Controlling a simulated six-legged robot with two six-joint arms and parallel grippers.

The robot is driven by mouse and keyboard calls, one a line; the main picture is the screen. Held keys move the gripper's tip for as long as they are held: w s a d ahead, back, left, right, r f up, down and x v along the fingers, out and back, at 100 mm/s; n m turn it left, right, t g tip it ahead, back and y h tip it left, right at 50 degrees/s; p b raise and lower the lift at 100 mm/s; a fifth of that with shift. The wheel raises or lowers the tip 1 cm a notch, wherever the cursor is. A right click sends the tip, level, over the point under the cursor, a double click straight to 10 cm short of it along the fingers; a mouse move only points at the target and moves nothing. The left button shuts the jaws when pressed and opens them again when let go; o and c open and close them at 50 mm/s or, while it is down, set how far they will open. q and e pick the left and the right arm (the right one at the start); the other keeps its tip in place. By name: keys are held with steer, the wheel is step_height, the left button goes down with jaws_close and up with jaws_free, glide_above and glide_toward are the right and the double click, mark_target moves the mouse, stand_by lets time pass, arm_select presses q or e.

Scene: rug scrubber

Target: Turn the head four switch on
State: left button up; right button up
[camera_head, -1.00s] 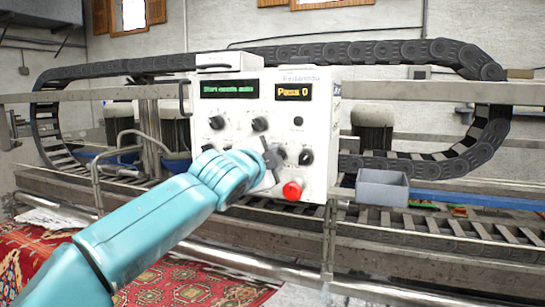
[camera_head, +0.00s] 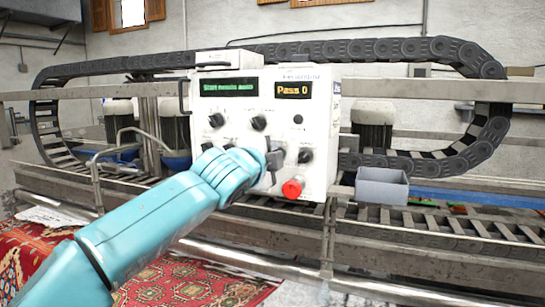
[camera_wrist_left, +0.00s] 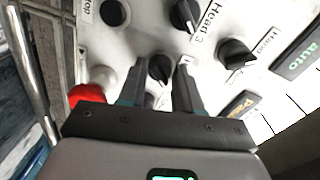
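The white control panel (camera_head: 325,135) carries several black rotary knobs. My left gripper (camera_head: 275,160) is at the lower middle of its face. In the left wrist view my left gripper's two dark fingers (camera_wrist_left: 172,75) are apart, with a small black knob (camera_wrist_left: 160,68) between or just beyond their tips. Its label is hidden, and I cannot tell whether the fingers touch it. A knob labelled Head 3 (camera_wrist_left: 184,16) is just above it in that view. A red button (camera_head: 292,188) is below the gripper in the head view. My right gripper is not in view.
Another knob (camera_head: 305,156) is right of the gripper. The panel's screens (camera_head: 292,91) show green text and "Pass 0". A grey open box (camera_head: 382,187) sits to the right, below the cable chain (camera_head: 390,50). A patterned rug (camera_head: 35,265) lies at lower left.

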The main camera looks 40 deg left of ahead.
arm_select(q)
steer(key=shift+o, duration=1.2)
steer(key=b+v, duration=0.5)
steer(key=v, duration=1.1)
steer(key=shift+s+b, duration=0.15)
steer(key=shift+b, duration=0.2)
steer(key=shift+d+f, duration=0.1)
steer(key=shift+f, duration=0.05)
